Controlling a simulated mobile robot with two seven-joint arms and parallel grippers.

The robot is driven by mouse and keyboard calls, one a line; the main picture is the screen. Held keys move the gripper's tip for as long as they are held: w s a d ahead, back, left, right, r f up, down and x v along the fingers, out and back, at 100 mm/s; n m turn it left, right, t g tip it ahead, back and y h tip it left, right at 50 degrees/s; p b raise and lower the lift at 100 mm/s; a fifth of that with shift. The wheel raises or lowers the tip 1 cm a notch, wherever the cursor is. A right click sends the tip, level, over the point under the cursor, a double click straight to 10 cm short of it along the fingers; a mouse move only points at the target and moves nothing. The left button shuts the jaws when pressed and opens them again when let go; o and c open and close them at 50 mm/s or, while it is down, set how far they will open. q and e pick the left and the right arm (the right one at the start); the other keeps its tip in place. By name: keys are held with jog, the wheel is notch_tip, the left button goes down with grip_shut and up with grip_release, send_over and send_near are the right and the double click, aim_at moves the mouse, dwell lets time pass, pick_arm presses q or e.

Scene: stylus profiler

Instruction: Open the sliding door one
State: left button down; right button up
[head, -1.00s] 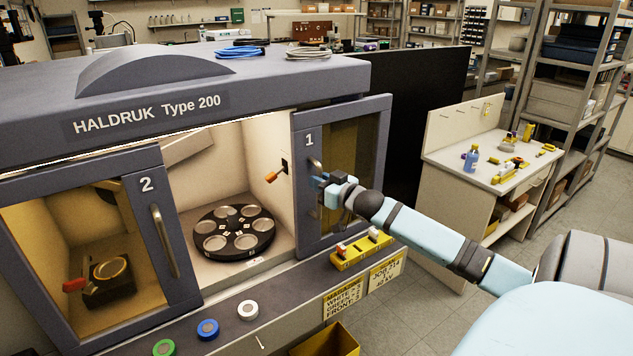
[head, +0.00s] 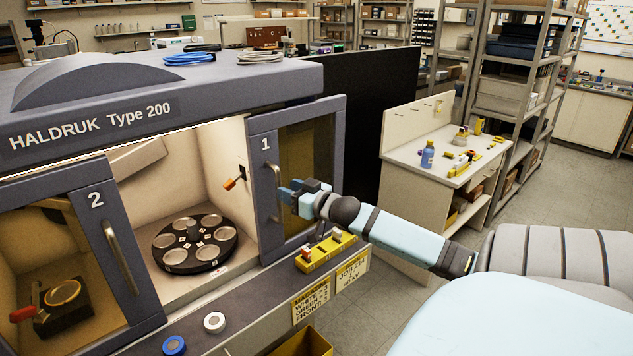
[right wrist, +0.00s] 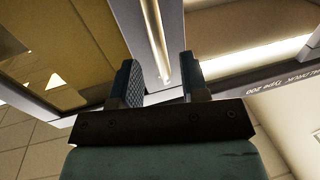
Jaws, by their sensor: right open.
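Sliding door one (head: 263,200) is a grey-framed door with a tinted pane, marked 1, at the right end of the profiler's front. Its upright bar handle (head: 278,185) is on the door's left frame. My right gripper (head: 287,190) is at this handle with its jaws open. In the right wrist view the handle bar (right wrist: 157,40) runs between the two parted fingers (right wrist: 160,82); I cannot tell whether either touches it. Between door one and door two (head: 115,245) the lit chamber shows through a wide gap. My left gripper is not in view.
A black round sample carousel (head: 194,243) and an orange-knobbed lever (head: 233,183) are inside the chamber. A yellow block (head: 326,252) sits on the front ledge below door one. A side bench (head: 455,175) stands to the right, with open floor in front.

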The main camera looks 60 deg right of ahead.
jog(key=s, duration=0.9)
jog(key=shift+s+a+b, duration=0.15)
jog(key=shift+a+b, duration=0.05)
jog(key=shift+b, duration=0.15)
jog(key=s+a+f+g+p, duration=0.1)
jog(key=s+a+f+g, duration=0.15)
jog(key=a+f, duration=0.65)
jog(key=s+a+f+g+p, duration=0.15)
jog(key=s+a+f, duration=0.35)
jog(key=f, duration=0.8)
jog(key=s+a+f+n+g+y, duration=0.1)
jog(key=a+f, duration=0.3)
jog(key=a, duration=0.8)
jog(key=s+a+f+n+g+y, duration=0.2)
jog(key=s+a+f, duration=0.2)
jog(key=a, duration=0.9)
jog(key=shift+a+n+y, duration=0.2)
jog(key=shift+n+y, duration=0.1)
jog(key=shift+y, duration=0.1)
jog(key=shift+s+d, duration=0.15)
